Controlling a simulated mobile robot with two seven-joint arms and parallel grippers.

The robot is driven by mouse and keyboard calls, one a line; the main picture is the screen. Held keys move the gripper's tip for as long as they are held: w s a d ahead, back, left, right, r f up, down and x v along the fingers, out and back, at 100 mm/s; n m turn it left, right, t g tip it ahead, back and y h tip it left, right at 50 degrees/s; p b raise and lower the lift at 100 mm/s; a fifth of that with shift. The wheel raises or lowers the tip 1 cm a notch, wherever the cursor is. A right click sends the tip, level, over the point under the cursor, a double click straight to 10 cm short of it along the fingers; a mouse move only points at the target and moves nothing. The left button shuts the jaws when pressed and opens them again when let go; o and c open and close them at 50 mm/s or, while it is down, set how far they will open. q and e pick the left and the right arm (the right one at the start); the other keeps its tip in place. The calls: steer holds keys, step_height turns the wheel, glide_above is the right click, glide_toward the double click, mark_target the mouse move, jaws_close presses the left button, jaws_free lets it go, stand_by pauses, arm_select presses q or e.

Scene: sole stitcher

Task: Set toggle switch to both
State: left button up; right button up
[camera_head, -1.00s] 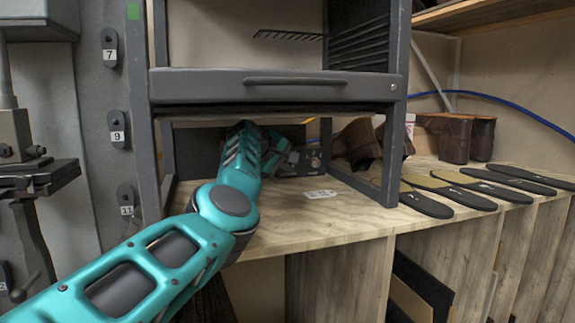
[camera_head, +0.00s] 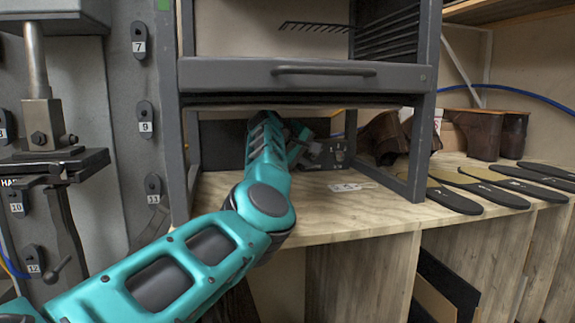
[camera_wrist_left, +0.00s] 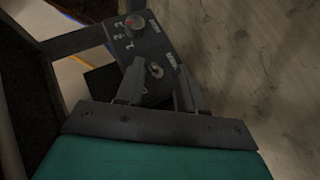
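A dark control panel (camera_wrist_left: 150,45) with a toggle switch (camera_wrist_left: 156,70) fills the upper middle of the left wrist view. The toggle has a small metal lever; its exact position is too small to tell. White lettering beside it is not readable. My left gripper (camera_wrist_left: 158,76) is open and empty, with one finger on each side of the toggle in this view. Whether a finger touches the lever cannot be told. In the head view my left gripper (camera_head: 308,146) is under the rack's shelf, beside the panel (camera_head: 334,154). My right gripper is not in view.
A round knob (camera_wrist_left: 134,23) with number marks sits on the same panel. The dark metal rack (camera_head: 186,140) frames my arm, with a drawer front (camera_head: 230,75) above it.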

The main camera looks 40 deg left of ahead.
arm_select(q)
steer(key=shift+s+f+b, duration=0.2)
steer(key=shift+s+b, duration=0.1)
steer(key=shift+s, duration=0.55)
steer(key=s, duration=0.2)
steer(key=s+b, duration=0.1)
steer(key=s, duration=0.2)
steer(key=s+b, duration=0.1)
steer(key=s, duration=0.2)
steer(key=shift+s+a+r, duration=0.1)
steer(key=shift+s+a, duration=0.1)
steer(key=shift+a, duration=0.05)
steer(key=shift+s, duration=0.85)
